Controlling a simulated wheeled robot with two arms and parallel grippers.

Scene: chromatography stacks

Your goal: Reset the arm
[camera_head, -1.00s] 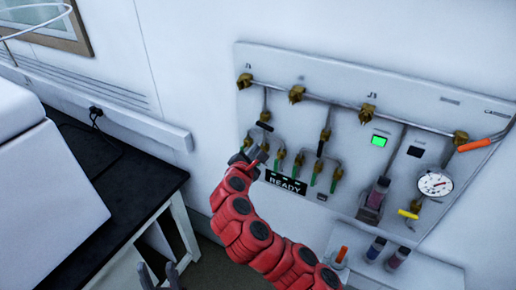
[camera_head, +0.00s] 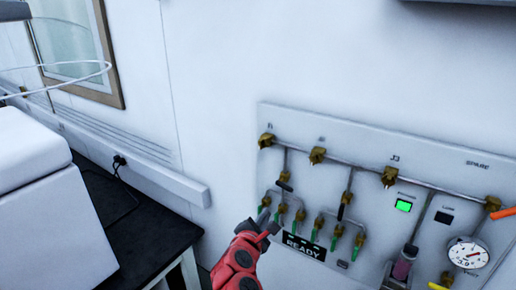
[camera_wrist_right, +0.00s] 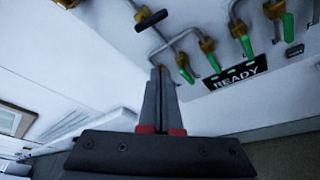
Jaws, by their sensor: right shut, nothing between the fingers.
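My right arm (camera_head: 237,266) is red and comes up from the bottom of the head view. Its gripper (camera_head: 266,228) is in front of the lower left of the valve panel, beside the left green-handled valves. In the right wrist view the dark fingers of the gripper (camera_wrist_right: 161,80) are together with nothing between them. The tips point toward the pipes and green handles; I cannot tell whether they touch anything. My left gripper is not in view.
The wall panel (camera_head: 380,150) carries brass valves, a lit green indicator (camera_head: 403,206), a pressure gauge (camera_head: 467,253) and a READY display (camera_head: 303,247). A black bench (camera_head: 140,235) with a white machine (camera_head: 45,200) stands at left.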

